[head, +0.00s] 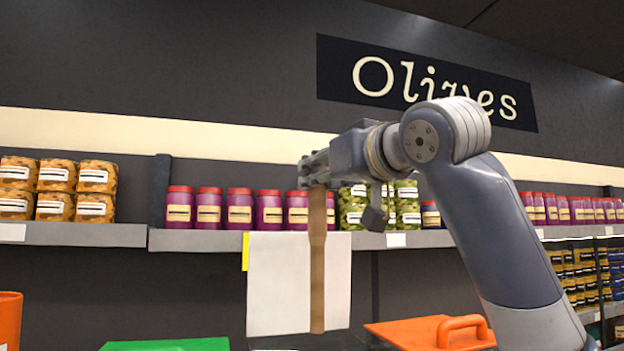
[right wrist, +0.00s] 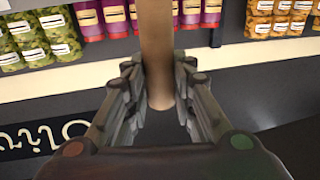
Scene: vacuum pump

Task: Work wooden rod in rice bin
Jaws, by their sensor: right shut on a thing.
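The wooden rod (head: 317,265) is a long brown stick that hangs upright. My right gripper (head: 314,170) is shut on its top end in the head view. In the right wrist view the rod (right wrist: 157,45) runs away from between the two fingers of the gripper (right wrist: 160,110). The rod's lower end is in front of a white upright panel (head: 275,290) with a yellow strip; I cannot tell if they touch. No rice shows, and I cannot tell which container is the rice bin. My left gripper is not in view.
A green lid (head: 165,345) and an orange lid with a handle (head: 400,330) are at the bottom edge. An orange container (head: 9,320) is at the far left. Behind, a shelf (head: 200,240) holds several purple jars (head: 239,208) under an "Olives" sign (head: 340,70).

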